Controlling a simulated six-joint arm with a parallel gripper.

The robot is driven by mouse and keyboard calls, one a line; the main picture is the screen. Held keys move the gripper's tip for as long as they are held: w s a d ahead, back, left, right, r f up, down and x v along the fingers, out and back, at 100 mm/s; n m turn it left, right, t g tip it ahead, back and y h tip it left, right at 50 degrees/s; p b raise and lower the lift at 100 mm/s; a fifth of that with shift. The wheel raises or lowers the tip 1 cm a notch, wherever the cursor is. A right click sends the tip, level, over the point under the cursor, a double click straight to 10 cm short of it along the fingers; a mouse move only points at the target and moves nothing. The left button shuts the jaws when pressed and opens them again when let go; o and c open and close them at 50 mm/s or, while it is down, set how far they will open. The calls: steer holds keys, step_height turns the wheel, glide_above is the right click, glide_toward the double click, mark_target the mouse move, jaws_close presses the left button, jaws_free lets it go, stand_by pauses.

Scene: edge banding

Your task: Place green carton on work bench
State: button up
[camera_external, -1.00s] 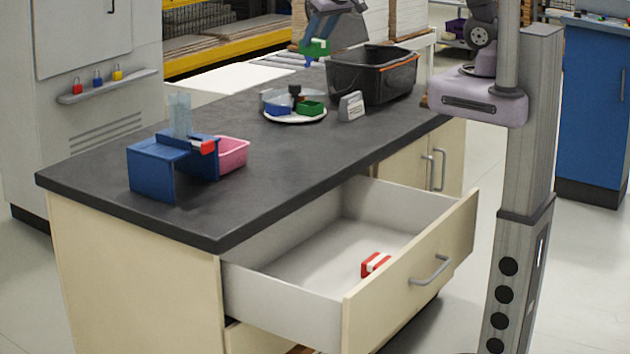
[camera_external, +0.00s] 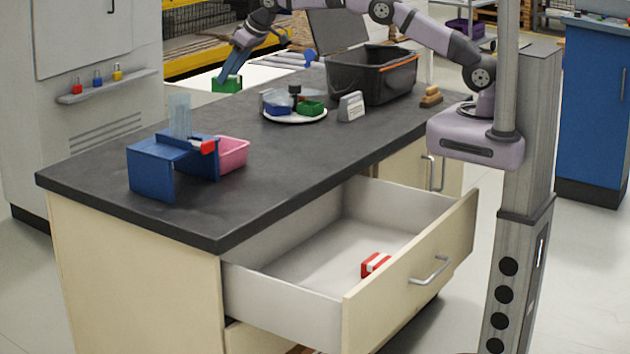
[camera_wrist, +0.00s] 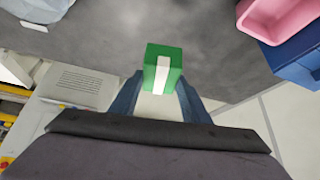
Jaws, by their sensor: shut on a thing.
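A green carton (camera_external: 227,85) with a white stripe is held by my gripper (camera_external: 226,77), above the far left edge of the dark work bench (camera_external: 200,222). In the wrist view the carton (camera_wrist: 163,68) sits between my two blue fingertips (camera_wrist: 160,90), with the bench's dark top (camera_wrist: 110,35) behind it and pale floor below. The carton appears raised clear of the bench top. Another green item (camera_external: 311,107) lies on the round white tray (camera_external: 296,120).
A blue stand (camera_external: 152,170) and pink bin (camera_external: 232,154) stand at the bench's left part. A black crate (camera_external: 372,78) and grey sign (camera_external: 351,106) stand farther right. The drawer (camera_external: 405,270) is open with a red carton (camera_external: 375,264) inside. The bench middle is clear.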

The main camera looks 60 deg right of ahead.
mark_target(220, 88)
steer(key=shift+n+y, duration=0.5)
steer(key=shift+n, duration=0.4)
steer(key=a+f, duration=0.1)
steer(key=a+f+b, duration=0.1)
steer(key=a, duration=0.1)
steer(key=a+f+b, duration=0.1)
steer(key=shift+w+a+f, duration=0.3)
steer(key=shift+w, duration=0.1)
steer(key=shift+a+f+n, duration=0.3)
steer(key=shift+a, duration=0.2)
steer(key=shift+f+b, duration=1.7)
steer(key=shift+f, duration=3.2)
steer(key=shift+f, duration=0.1)
steer(key=shift+s+f, duration=0.1)
steer(key=shift+f, duration=0.05)
steer(key=o, duration=1.2)
steer(key=shift+c, duration=0.2)
